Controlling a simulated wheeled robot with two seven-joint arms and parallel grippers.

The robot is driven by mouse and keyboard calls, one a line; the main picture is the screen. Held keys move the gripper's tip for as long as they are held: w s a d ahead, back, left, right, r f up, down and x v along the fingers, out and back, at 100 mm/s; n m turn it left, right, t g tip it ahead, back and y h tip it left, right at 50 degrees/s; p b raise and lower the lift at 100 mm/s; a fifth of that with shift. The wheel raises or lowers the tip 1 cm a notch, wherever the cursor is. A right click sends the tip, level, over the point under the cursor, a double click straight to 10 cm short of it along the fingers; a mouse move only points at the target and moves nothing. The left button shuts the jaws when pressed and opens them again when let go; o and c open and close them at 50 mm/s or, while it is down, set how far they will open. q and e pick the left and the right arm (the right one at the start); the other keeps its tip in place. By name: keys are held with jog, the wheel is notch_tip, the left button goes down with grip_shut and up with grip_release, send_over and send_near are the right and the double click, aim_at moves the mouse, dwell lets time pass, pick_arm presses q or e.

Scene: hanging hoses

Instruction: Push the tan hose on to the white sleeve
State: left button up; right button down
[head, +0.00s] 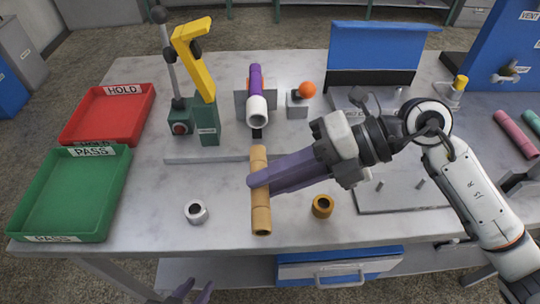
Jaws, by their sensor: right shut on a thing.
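The white sleeve (257,110) is on the near end of a purple tube (255,78) at a grey block. A dark piece shows just below the sleeve, between it and the hose's far end. The hose and sleeve look apart and roughly in line. My left gripper (193,292) shows only its purple fingertips at the bottom edge, spread apart and empty.
A green stand with a yellow lever (194,55) rises left of the sleeve. An orange ball (307,90) sits on a block to its right. A silver ring (196,212) and a brass ring (322,207) lie near the front. Red and green trays (115,215) stand left.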

aim_at(264, 149)
pick_arm(q)
jog(key=shift+s, duration=0.5)
pick_arm(e)
jog(key=shift+r, duration=0.25)
jog(key=shift+w, duration=2.85)
pick_arm(q)
jog(key=shift+w+f, duration=0.1)
jog(key=shift+w, duration=0.2)
pick_arm(e)
jog(key=shift+w, duration=0.15)
pick_arm(q)
jog(key=shift+r+p, duration=0.3)
jog(key=shift+s, duration=0.15)
pick_arm(e)
jog(key=shift+w, duration=0.45)
pick_arm(q)
jog(key=shift+r+p, duration=0.4)
pick_arm(e)
jog(key=shift+w, duration=0.45)
